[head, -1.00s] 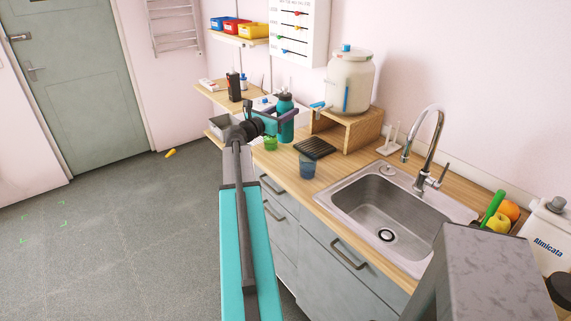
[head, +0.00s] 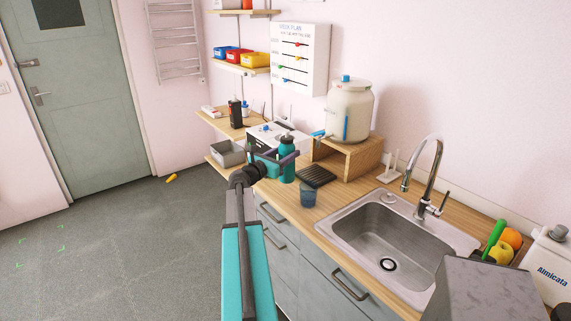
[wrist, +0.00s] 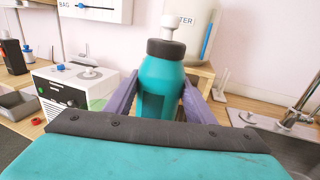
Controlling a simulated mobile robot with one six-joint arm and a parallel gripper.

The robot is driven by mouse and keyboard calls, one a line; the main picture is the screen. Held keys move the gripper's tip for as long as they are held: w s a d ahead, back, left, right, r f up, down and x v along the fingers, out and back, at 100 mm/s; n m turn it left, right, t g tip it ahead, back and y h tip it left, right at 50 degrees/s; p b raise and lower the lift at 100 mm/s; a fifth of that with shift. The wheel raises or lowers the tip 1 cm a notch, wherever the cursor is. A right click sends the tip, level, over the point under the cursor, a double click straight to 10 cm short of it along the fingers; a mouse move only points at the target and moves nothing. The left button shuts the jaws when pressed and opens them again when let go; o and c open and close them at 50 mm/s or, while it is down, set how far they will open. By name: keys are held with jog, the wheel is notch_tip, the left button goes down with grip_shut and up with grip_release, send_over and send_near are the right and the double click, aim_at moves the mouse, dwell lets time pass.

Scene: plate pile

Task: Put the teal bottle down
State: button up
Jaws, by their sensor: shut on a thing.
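The teal bottle (head: 287,172) is upright, with a dark collar and a pale top, over the far part of the wooden counter in the head view. My gripper (head: 284,158) is shut on it. In the wrist view the bottle (wrist: 163,85) stands between my two purple fingers (wrist: 158,100), one on each side. Its lower part is hidden behind my gripper's body there. In the head view its base appears at or very near the counter (head: 330,203); I cannot tell whether it touches.
A black ridged tray (head: 316,176) lies right of the bottle, with a blue cup (head: 308,194) in front. A water jar (head: 350,108) stands on a wooden stand (head: 350,158) behind. A white device (wrist: 75,92) is left of the bottle. The sink (head: 375,232) is further right.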

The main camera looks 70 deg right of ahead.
jog(key=shift+f, duration=0.35)
jog(key=shift+f+p, duration=0.4)
jog(key=shift+f, duration=1.6)
jog(key=o, duration=1.3)
jog(key=shift+c, duration=0.2)
jog(key=b+v, duration=0.3)
jog(key=v, duration=0.9)
jog(key=shift+b, duration=0.3)
